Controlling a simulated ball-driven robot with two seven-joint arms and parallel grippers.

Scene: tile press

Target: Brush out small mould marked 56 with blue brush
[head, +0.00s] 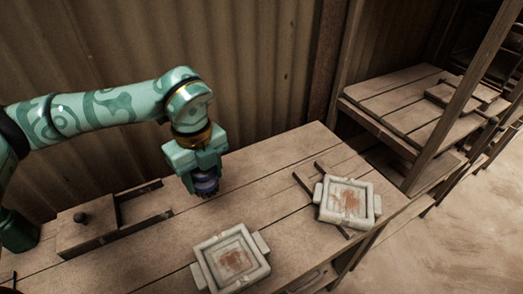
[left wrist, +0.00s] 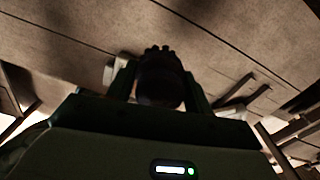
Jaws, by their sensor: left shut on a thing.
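My left gripper (head: 204,178) is shut on the blue brush (head: 206,185), held above the table's far side. In the left wrist view the brush (left wrist: 160,78) is a dark shape between my fingers. Two pale square moulds with side lugs lie on the table, each with reddish-brown residue inside. One mould (head: 203,268) is at the front middle, below and right of the brush. The other mould (head: 327,208) is at the right, tilted across dark strips. I cannot read a number on either mould. My right gripper is not in view.
The table (head: 280,170) is clear between the brush and the right mould. A corrugated wall stands behind. Wooden shelving (head: 400,105) stands at the right.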

